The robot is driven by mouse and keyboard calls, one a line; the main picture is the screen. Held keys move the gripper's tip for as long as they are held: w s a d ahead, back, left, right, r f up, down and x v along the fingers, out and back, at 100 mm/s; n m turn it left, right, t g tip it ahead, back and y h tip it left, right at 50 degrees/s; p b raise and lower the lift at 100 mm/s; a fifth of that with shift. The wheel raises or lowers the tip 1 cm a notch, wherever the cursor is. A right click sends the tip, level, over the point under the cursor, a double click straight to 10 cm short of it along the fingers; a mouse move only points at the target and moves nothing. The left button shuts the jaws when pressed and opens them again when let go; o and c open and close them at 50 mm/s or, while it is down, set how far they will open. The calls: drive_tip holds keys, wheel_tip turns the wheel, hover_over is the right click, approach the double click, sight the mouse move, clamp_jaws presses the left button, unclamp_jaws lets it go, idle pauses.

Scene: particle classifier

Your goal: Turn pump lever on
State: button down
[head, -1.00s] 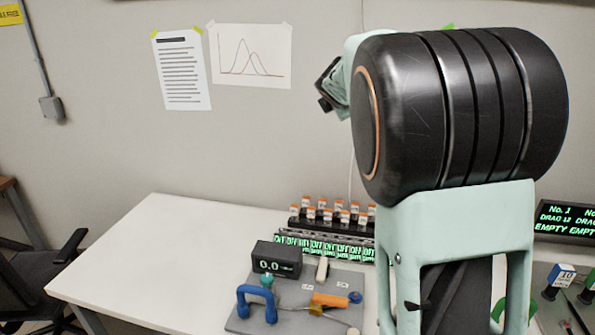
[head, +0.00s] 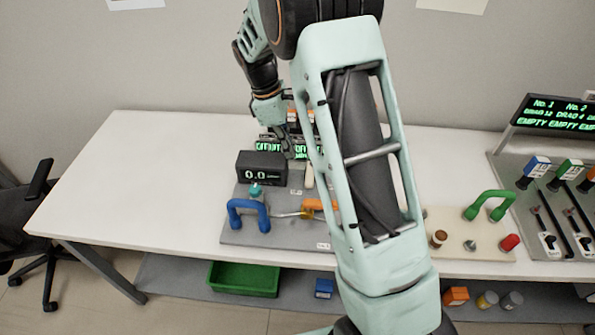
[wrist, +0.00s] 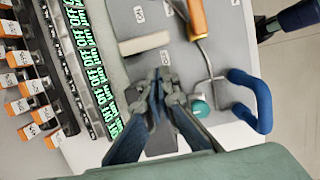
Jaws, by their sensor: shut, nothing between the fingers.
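An orange-handled lever (head: 311,204) with a metal rod lies on a grey board (head: 245,232) on the table, partly hidden by my arm in the head view. The lever (wrist: 197,18) shows more fully in the wrist view, right of my gripper. I cannot tell for sure that it is the pump lever. A cream bar (wrist: 143,43) lies ahead of my fingertips, apart from them; it also shows in the head view (head: 309,177). My gripper (wrist: 161,82) is shut and empty, pointing down near the board. It (head: 287,146) is behind the display in the head view.
A black display (head: 262,167) reading 0.0, a teal knob (head: 255,190) and a blue handle (head: 248,213) crowd the board. A row of OFF displays (wrist: 92,75) and orange-capped items (wrist: 32,85) stands close left of my gripper. The table's left part is clear.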

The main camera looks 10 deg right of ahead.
sight(310, 176)
drive_tip(key=shift+f, duration=0.1)
drive_tip(key=p+x, duration=0.1)
drive_tip(key=x, duration=0.8)
drive_tip(key=shift+d+f, duration=0.2)
drive_tip(key=shift+f, duration=0.2)
